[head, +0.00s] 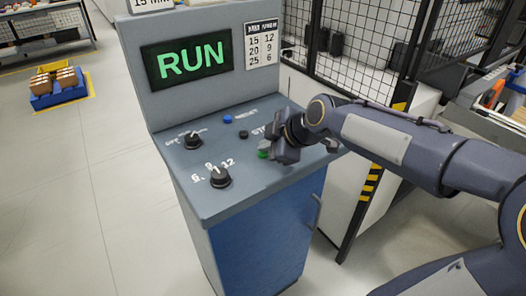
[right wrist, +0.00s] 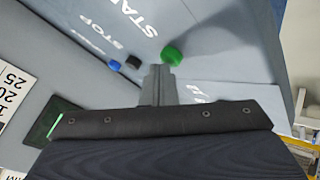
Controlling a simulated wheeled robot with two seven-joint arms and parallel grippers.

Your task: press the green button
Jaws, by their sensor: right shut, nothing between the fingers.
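The green button (head: 263,154) is on the sloped top of the grey-blue control console (head: 255,180), partly hidden by my right gripper in the head view. My right gripper (head: 285,152) is shut and empty, its fingers pointing down at the panel right by the button. In the right wrist view the green button (right wrist: 172,55) appears just beyond the closed fingertips (right wrist: 160,72). I cannot tell whether they touch it. The console screen (head: 187,59) reads RUN in green. My left gripper is not in view.
A blue button (head: 227,119), a small black button (head: 243,134) and two black knobs (head: 194,140) (head: 219,177) share the panel. A wire-mesh fence (head: 365,35) stands behind on the right. Open floor (head: 60,200) lies to the left.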

